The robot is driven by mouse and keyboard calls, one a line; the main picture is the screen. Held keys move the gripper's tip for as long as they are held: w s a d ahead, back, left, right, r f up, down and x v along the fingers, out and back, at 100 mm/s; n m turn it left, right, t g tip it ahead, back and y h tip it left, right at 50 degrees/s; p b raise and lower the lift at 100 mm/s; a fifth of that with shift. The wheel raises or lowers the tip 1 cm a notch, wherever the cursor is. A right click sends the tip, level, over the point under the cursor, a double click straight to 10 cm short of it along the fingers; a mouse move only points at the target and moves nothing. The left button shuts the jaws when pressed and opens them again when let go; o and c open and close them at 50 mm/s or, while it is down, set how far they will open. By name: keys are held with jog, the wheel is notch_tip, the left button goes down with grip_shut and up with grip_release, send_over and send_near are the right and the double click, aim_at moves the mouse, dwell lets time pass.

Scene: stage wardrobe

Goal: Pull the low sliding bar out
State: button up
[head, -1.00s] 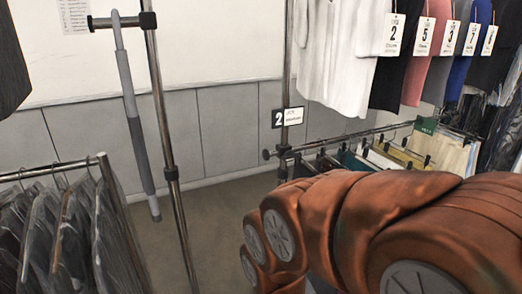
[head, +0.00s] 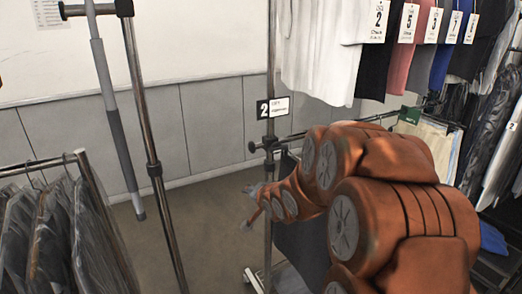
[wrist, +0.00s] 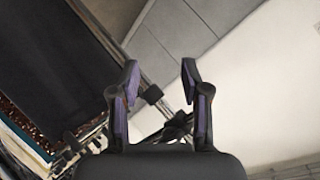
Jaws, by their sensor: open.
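The low sliding bar (head: 292,137) is a thin metal rail with a dark knob (head: 252,147) on its left end. It runs past an upright post under the "2" sign, and my arm hides part of it. My gripper (head: 250,207) is left of the post and below the knob, apart from it. In the wrist view my gripper (wrist: 160,72) is open, with nothing between its fingers. Dark clamp or knob parts and a metal rail show beyond and between the fingers; I cannot tell which is the bar's end.
A rack of bagged dark garments (head: 45,240) stands at left. A tall post (head: 150,140) carries a grey hanging pole (head: 118,125). White shirts (head: 315,60) and tagged clothes hang above my arm. Floor (head: 190,220) is free between the posts.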

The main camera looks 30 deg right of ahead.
jog(key=w+d+r+m+t, duration=0.3)
jog(key=w+d+t, duration=0.1)
jog(key=d, duration=0.1)
jog(key=m+t+b, duration=0.1)
jog(key=m+t, duration=0.3)
jog(key=t, duration=0.1)
send_near(260, 147)
jog(key=w, duration=0.2)
jog(key=shift+p+x, duration=0.9)
jog(key=shift+x, duration=3.1)
jog(key=shift+s+d+r, duration=0.1)
jog(key=shift+d+r, duration=0.1)
jog(key=shift+c, duration=0.2)
grip_shut()
jog(key=shift+f, duration=0.1)
